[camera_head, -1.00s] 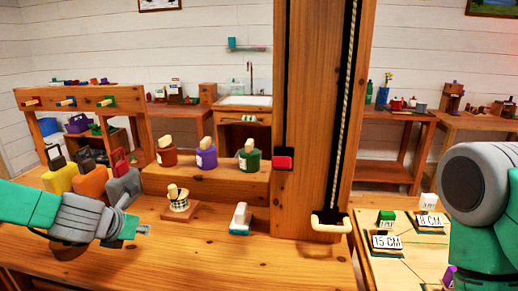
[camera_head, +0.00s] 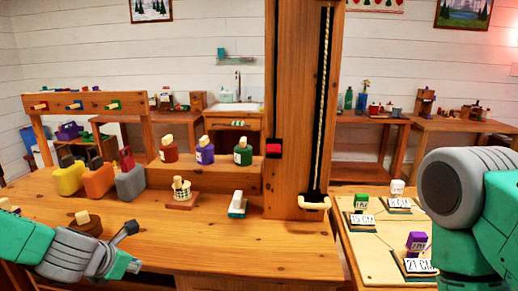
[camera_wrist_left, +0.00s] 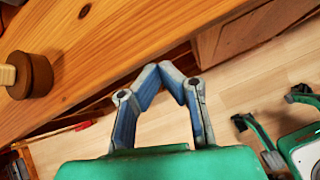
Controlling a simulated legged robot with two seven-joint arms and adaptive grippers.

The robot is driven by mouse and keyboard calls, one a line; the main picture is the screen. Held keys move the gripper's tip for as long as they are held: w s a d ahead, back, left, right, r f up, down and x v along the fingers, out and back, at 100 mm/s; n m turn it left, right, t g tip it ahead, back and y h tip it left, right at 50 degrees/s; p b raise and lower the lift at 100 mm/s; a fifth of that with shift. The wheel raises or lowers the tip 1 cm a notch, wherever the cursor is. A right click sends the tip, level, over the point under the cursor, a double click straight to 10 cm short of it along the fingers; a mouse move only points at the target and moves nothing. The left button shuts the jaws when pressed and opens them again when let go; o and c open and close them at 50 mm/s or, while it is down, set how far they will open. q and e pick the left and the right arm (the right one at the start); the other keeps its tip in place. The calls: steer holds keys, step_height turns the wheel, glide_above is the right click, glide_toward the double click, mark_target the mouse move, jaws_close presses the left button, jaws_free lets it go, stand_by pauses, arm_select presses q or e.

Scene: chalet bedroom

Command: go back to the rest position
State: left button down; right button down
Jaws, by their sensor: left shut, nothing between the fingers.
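My left gripper (camera_head: 134,265) is at the near left of the wooden table (camera_head: 240,250), by its front edge. In the left wrist view, its two blue-grey fingers (camera_wrist_left: 172,68) meet at the tips with nothing between them. In that view, the fingertips are near the table's edge (camera_wrist_left: 130,62), with the floor showing below. My right arm (camera_head: 470,215) comes in at the right of the head view. Its gripper is out of the picture.
A round brown piece with a wooden knob (camera_head: 86,226) stands close behind my left arm. It also shows in the left wrist view (camera_wrist_left: 36,75). A tall wooden post (camera_head: 292,110) rises mid-table. A board with labelled blocks (camera_head: 375,255) lies right.

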arm_select(q)
steer(key=s+d+f+m+g, duration=0.2)
steer(key=s+f+m, duration=0.5)
steer(key=s+m, duration=0.1)
steer(key=s+d+f+m+g, duration=0.2)
steer(key=s+d+f+m, duration=0.1)
steer(key=s+f+m, duration=0.45)
steer(key=s+a+f+m+g, duration=0.1)
steer(key=s+f+m, duration=0.1)
steer(key=s+m, duration=0.6)
steer(key=s+a+f+m+g+y, duration=0.1)
steer(key=s+a+f+m+g, duration=0.1)
steer(key=s+m, duration=0.6)
steer(key=s, duration=0.2)
steer(key=shift+s+a+g, duration=0.2)
steer(key=shift+s+g, duration=0.1)
steer(key=shift+s, duration=0.1)
